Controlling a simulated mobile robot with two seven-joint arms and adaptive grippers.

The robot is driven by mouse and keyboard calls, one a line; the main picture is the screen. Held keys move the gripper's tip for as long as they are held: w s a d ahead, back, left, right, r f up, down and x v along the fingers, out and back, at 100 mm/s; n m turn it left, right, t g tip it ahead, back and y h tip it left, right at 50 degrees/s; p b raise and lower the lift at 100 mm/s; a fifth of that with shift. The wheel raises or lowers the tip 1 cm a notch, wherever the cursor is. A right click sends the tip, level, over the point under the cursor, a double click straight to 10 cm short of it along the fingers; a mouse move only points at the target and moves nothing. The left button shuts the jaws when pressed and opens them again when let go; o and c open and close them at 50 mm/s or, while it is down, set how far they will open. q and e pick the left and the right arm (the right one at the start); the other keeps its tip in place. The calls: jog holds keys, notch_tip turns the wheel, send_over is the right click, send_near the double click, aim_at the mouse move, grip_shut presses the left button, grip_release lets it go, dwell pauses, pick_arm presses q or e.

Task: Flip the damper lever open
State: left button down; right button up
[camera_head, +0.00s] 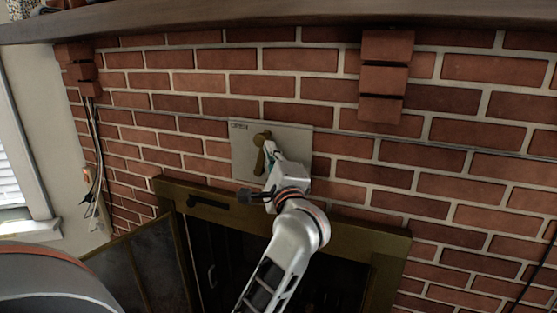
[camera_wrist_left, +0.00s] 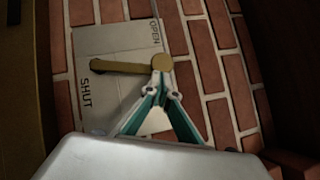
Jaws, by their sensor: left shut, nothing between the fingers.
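A pale metal damper plate (camera_head: 244,160) is set on the brick wall above the firebox. A brass lever (camera_head: 259,160) on it hangs roughly vertical in the head view. In the wrist view the lever (camera_wrist_left: 125,65) lies across the plate (camera_wrist_left: 110,40), its left end near the word SHUT; OPEN is printed at the plate's upper right. The wrist view shows the fingertips (camera_wrist_left: 161,66) close to the lever's right end; contact cannot be told. My right gripper is not in view.
A brass-framed fireplace (camera_head: 340,232) with dark doors is below the plate. A wooden mantel (camera_head: 300,14) runs above. A brick corbel (camera_head: 386,77) juts out right of the plate. Cords (camera_head: 96,150) hang at the left.

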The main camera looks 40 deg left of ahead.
aim_at(259, 141)
pick_arm(q)
jog(key=shift+s+a+r+n+g+h, duration=0.15)
jog(key=shift+a+r+n+g+h, duration=0.2)
jog(key=shift+a+n, duration=0.35)
jog(key=shift+s+a+r+n+g+h, duration=0.15)
jog(key=shift+a+r+n+g+h, duration=0.15)
jog(key=shift+a+n, duration=0.35)
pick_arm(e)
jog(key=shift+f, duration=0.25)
